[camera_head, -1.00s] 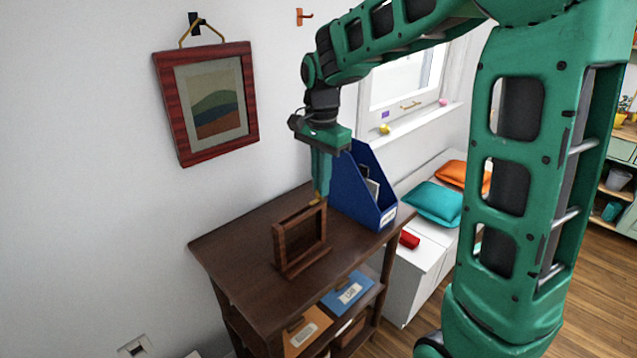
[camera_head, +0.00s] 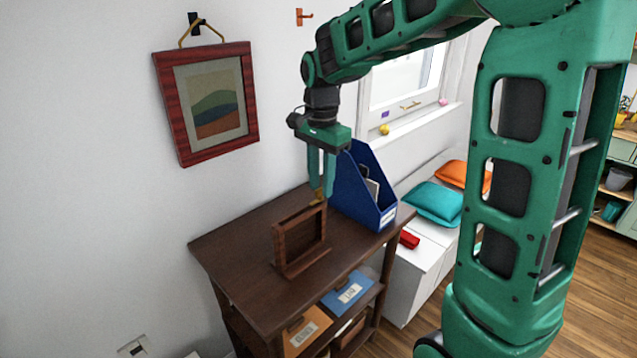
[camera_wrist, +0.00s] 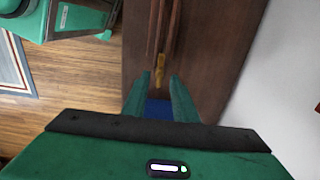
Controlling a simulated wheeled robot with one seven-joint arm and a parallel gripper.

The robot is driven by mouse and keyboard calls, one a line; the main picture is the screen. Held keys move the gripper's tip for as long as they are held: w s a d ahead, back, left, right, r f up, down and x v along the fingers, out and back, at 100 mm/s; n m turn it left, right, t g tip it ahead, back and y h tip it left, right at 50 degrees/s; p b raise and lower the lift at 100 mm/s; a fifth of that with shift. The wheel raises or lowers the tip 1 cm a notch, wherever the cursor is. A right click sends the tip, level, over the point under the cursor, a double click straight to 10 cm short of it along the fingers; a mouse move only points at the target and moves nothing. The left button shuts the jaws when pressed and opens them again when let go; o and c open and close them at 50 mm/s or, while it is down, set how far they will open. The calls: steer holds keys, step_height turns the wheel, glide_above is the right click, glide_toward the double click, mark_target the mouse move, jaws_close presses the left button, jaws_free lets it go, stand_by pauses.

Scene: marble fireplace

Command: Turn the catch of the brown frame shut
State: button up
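The brown frame (camera_head: 299,240) stands upright on the dark wooden table. Its small brass catch (camera_head: 318,197) is at the top corner nearest the blue file holder; the catch also shows in the wrist view (camera_wrist: 160,67). My gripper (camera_head: 320,198) points down over that corner. In the wrist view, my gripper's two fingers (camera_wrist: 161,77) are apart, with the catch at the gap between their tips. I cannot tell whether a finger touches it. The frame's rails (camera_wrist: 164,28) run away from the fingers in that view.
The blue file holder (camera_head: 361,195) stands close behind my gripper on the table (camera_head: 235,262). A red-framed picture (camera_head: 207,102) hangs on the wall to the left. The table's front left is clear. A bench with cushions (camera_head: 433,204) is to the right.

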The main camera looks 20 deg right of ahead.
step_height(320, 180, up, 10)
steer(key=shift+r, duration=0.25)
stand_by(0.6)
steer(key=s+d+f+n, duration=0.2)
steer(key=s+d+f, duration=0.2)
steer(key=s, duration=0.5)
steer(key=s+d+f+n, duration=0.3)
steer(key=s+d+f, duration=0.1)
steer(key=s, duration=0.6)
steer(key=s+d+f+n, duration=0.2)
steer(key=s+d+f, duration=0.2)
steer(key=s, duration=0.6)
steer(key=shift+s+d+f+n, duration=0.2)
steer(key=shift+f+n, duration=0.1)
steer(key=shift+f, duration=0.5)
steer(key=shift+w, duration=0.1)
steer(key=shift+w+f, duration=0.25)
steer(key=shift+w, duration=0.35)
